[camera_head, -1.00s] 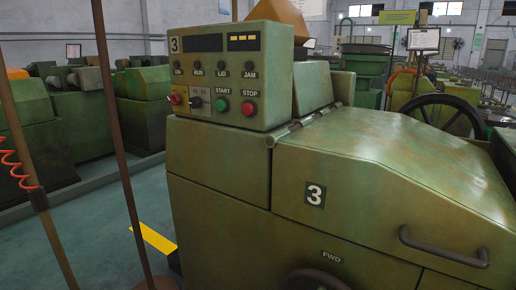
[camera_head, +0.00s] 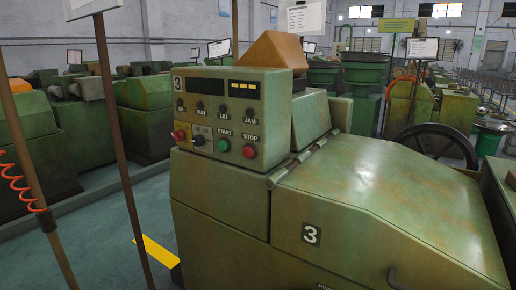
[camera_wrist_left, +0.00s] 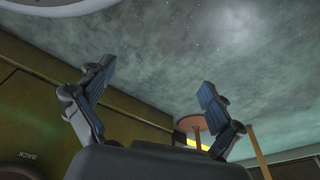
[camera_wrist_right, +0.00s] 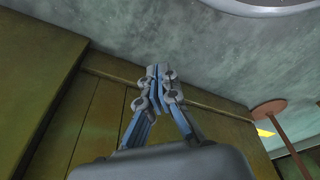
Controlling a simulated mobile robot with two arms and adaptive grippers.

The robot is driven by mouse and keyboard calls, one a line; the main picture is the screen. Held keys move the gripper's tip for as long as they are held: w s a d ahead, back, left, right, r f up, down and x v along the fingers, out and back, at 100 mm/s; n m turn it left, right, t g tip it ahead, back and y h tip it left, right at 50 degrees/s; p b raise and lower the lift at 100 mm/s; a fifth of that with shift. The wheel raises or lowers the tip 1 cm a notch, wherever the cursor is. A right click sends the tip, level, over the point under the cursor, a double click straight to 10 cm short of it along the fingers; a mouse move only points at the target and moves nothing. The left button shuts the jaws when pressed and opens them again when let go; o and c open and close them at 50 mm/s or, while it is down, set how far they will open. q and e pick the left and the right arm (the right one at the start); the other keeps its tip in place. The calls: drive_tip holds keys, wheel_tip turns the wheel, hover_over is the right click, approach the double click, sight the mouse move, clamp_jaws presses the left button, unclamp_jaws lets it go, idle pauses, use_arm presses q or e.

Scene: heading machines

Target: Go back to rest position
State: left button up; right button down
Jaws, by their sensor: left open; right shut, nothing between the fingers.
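My left gripper (camera_wrist_left: 155,95) shows in the left wrist view with its two fingers spread wide and nothing between them. My right gripper (camera_wrist_right: 157,80) shows in the right wrist view with its fingertips together and nothing held. Both hang beside the green machine's side panels, over the grey-green floor. Neither gripper shows in the head view. The green machine number 3 (camera_head: 375,195) fills the right half of the head view, its lid down. Its control box (camera_head: 232,115) has a green start button (camera_head: 224,145) and a red stop button (camera_head: 249,152).
A thin brown post (camera_head: 120,150) and another post with a red coiled cord (camera_head: 40,190) stand at the left. A black handwheel (camera_head: 436,140) is on the machine's far right. More green machines (camera_head: 145,115) stand behind. Floor (camera_head: 100,225) is open at left, with a yellow stripe (camera_head: 157,250).

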use_arm(q)
drive_tip(key=s+a+f+p, duration=0.1)
drive_tip(key=s+f+p, duration=0.1)
drive_tip(key=s+p, duration=0.3)
drive_tip(key=s+a+f+g+p, duration=0.1)
drive_tip(key=s+p, duration=0.4)
drive_tip(key=s, duration=0.7)
drive_tip(key=shift+a+f, duration=0.55)
drive_tip(key=shift+f, duration=0.15)
use_arm(e)
drive_tip(key=s+d+f, duration=0.1)
drive_tip(key=s+f, duration=0.1)
drive_tip(key=s, duration=0.6)
drive_tip(key=s+d+f+g, duration=0.1)
drive_tip(key=s+d+f, duration=0.1)
drive_tip(key=s, duration=0.7)
drive_tip(key=shift+f, duration=0.2)
